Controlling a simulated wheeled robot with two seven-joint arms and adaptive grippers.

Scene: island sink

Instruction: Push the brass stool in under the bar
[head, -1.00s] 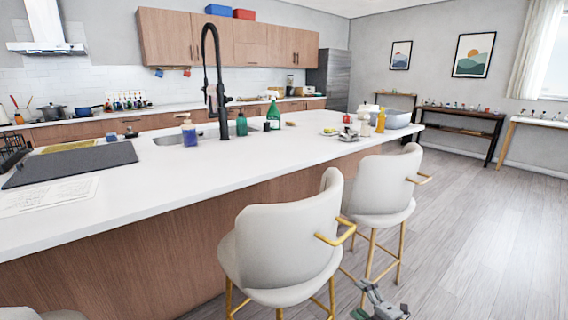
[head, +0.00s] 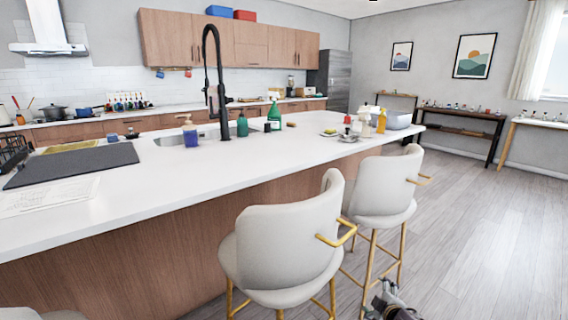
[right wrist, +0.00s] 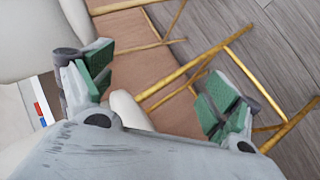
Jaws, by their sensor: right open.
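Two cream stools with brass legs and brass back handles stand along the bar's near side. The nearer brass stool (head: 290,245) is at bottom centre, and the farther one (head: 385,190) is behind it to the right. My right gripper (head: 390,304) shows partly at the bottom edge, right of the nearer stool. In the right wrist view my right gripper (right wrist: 155,85) is open, its green-padded fingers wide apart. Brass stool legs and bars (right wrist: 195,65) show between and beyond the fingers; contact cannot be told. My left gripper is out of view.
The island bar (head: 150,175) has a white overhanging top and wood side. Part of another cream seat (head: 40,314) shows at bottom left. Grey plank floor (head: 480,220) is clear to the right. A dark side table (head: 460,125) stands by the far wall.

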